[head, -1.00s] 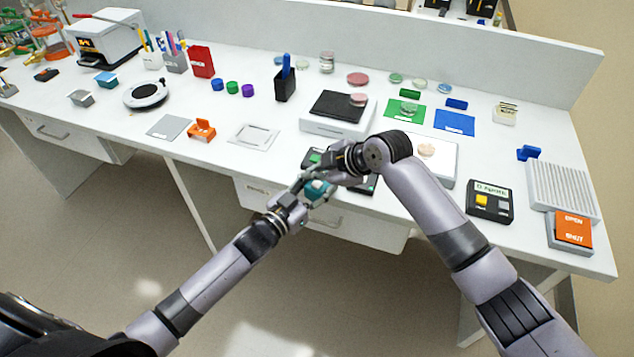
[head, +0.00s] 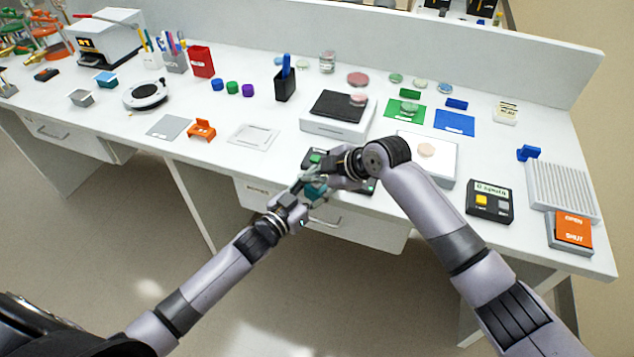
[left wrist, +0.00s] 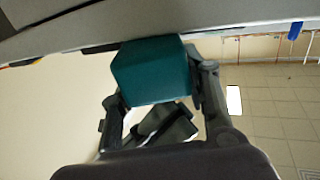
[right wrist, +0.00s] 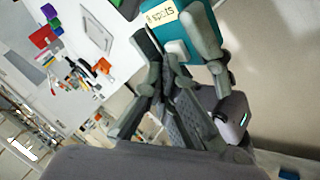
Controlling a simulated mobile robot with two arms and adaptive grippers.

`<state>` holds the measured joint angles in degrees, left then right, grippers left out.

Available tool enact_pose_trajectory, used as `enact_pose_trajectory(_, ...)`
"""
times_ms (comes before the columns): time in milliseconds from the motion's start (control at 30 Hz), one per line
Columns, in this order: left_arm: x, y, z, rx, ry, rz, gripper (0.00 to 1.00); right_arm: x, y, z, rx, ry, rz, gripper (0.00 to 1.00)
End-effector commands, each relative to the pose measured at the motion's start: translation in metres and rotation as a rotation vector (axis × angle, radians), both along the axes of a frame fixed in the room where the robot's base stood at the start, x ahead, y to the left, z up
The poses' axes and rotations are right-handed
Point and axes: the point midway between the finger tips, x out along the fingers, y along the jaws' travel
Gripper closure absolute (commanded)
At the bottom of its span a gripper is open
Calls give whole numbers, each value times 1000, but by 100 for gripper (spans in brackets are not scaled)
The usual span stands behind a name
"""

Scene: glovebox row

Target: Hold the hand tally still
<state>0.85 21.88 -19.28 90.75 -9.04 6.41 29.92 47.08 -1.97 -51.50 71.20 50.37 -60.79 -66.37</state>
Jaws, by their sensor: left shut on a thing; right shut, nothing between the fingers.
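The hand tally is a teal block (head: 316,189) at the front edge of the bench, partly hidden by my grippers in the head view. In the left wrist view the teal block (left wrist: 152,72) sits between the fingers of my left gripper (head: 303,193), which is shut on it. My right gripper (head: 328,178) is shut and empty, close beside the tally. Its closed fingers (right wrist: 160,75) point toward the tally; I cannot tell whether they touch it.
A dark device with a green patch (head: 316,158) lies on the bench behind my grippers. A white box with a dark top (head: 337,106) stands farther back. A black counter box (head: 490,202) and an orange sign (head: 573,229) are to the right. Floor is clear in front.

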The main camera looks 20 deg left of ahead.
Motion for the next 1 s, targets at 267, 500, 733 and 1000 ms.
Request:
enact_pose_trajectory(267,0,0,0,0,1,0,87,0,0,-4,0,1,1,100)
enact_pose_trajectory(500,0,0,0,0,1,0,87,0,0,-5,0,1,1,100)
enact_pose_trajectory(733,0,0,0,-1,0,0,87,0,0,-2,0,1,1,100)
enact_pose_trajectory(1000,0,0,0,0,1,0,87,0,0,11,-1,0,1,100)
